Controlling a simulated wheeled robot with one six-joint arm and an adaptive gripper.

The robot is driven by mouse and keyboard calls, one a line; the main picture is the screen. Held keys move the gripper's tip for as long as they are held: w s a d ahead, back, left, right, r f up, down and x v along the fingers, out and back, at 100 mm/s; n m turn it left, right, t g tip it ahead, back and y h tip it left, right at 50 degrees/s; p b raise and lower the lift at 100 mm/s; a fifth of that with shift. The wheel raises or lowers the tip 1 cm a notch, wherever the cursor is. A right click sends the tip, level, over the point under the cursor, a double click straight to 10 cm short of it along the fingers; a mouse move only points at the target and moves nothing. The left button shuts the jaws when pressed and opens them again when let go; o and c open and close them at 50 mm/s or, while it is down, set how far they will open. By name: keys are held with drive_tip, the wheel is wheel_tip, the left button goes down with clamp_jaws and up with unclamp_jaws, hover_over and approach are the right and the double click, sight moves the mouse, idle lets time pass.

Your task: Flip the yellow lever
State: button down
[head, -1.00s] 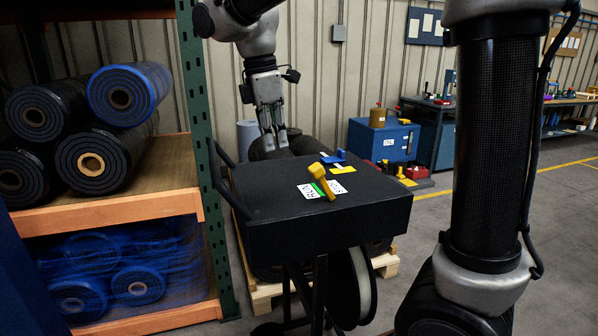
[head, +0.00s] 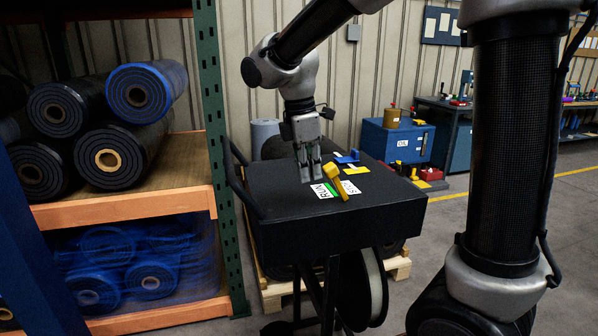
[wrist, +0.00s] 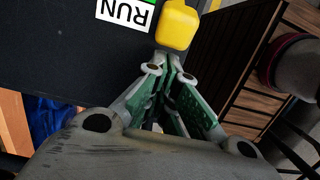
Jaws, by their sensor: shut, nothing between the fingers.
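The yellow lever (head: 334,177) stands tilted on top of the black cart (head: 339,232). It leans toward the upper left in the head view, between two white labels with a green strip. One label (head: 322,191) reads RUN; it also shows in the wrist view (wrist: 125,11). My gripper (head: 317,180) is shut and empty, fingers pointing down just left of the lever in the head view. In the wrist view the lever's yellow knob (wrist: 178,24) is just beyond my fingertips (wrist: 165,62). I cannot tell whether they touch.
A blue lever (head: 347,157) with a yellow plate sits behind the yellow lever on the same top. A rack with rolls (head: 139,95) stands at the left. A blue box (head: 397,141) and a workbench stand behind at the right.

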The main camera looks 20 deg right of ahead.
drive_tip(key=shift+d+r, duration=0.15)
drive_tip(key=shift+d, duration=0.05)
drive_tip(key=shift+d+r, duration=0.1)
drive_tip(key=shift+d, duration=0.05)
drive_tip(key=d+r+y, duration=0.3)
drive_tip(key=d+y, duration=0.7)
drive_tip(key=d, duration=0.2)
drive_tip(key=shift+d, duration=0.2)
idle(0.4)
drive_tip(key=shift+d, duration=0.1)
idle(0.3)
